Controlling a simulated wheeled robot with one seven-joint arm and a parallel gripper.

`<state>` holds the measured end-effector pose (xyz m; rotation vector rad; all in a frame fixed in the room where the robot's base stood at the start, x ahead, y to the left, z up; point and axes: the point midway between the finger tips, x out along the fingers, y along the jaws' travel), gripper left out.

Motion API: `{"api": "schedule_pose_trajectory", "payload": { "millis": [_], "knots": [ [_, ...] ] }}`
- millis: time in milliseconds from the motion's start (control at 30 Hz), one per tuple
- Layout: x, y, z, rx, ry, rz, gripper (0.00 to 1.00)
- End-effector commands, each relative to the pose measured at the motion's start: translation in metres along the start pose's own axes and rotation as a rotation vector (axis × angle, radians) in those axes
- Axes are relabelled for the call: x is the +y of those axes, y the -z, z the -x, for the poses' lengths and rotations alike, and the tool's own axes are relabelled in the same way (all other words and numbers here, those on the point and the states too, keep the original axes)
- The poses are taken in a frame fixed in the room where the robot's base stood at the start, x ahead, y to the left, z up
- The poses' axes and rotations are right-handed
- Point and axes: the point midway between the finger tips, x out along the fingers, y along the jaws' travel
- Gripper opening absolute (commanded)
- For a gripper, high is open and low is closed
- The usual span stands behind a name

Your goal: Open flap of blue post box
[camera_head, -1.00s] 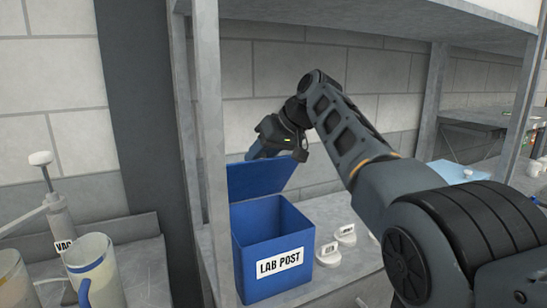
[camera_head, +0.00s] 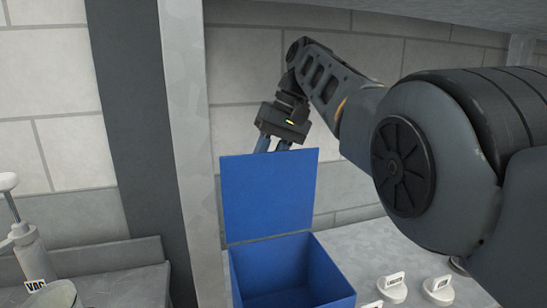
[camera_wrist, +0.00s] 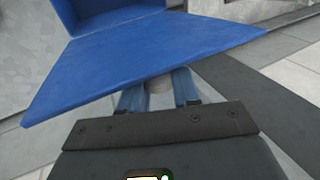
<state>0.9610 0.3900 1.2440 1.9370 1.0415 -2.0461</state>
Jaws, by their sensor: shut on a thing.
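The blue post box (camera_head: 330,265) stands on the shelf at the bottom of the head view, with its opening facing up. Its blue flap (camera_head: 270,195) stands nearly upright at the back of the opening. My gripper (camera_head: 273,146) is at the flap's top edge, behind it, and is shut on the flap. Its fingertips are hidden by the flap. In the wrist view the flap (camera_wrist: 150,50) spans the middle, with the two blue fingers (camera_wrist: 158,97) running beneath it and the open box (camera_wrist: 105,12) beyond.
A grey post (camera_head: 190,140) rises just left of the box. White labelled stands (camera_head: 392,287) sit to its right on the shelf (camera_head: 365,245). A pump bottle (camera_head: 28,255) and a mug (camera_head: 58,293) stand at the left. A wall is behind.

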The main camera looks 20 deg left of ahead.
Motion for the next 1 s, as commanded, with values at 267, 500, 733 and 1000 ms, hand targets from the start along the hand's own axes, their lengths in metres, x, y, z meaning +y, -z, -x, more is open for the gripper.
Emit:
{"api": "schedule_pose_trajectory", "payload": {
  "millis": [267, 500, 733, 1000],
  "knots": [
    [-0.001, -0.001, -0.002, -0.006, 0.0, -0.002, 0.0],
    [-0.001, -0.001, -0.003, -0.006, 0.001, -0.002, 0.4],
    [-0.001, -0.001, -0.002, -0.006, 0.001, -0.002, 0.52],
    [-0.003, -0.001, 0.009, -0.003, 0.0, -0.002, 0.52]
  ]
}}
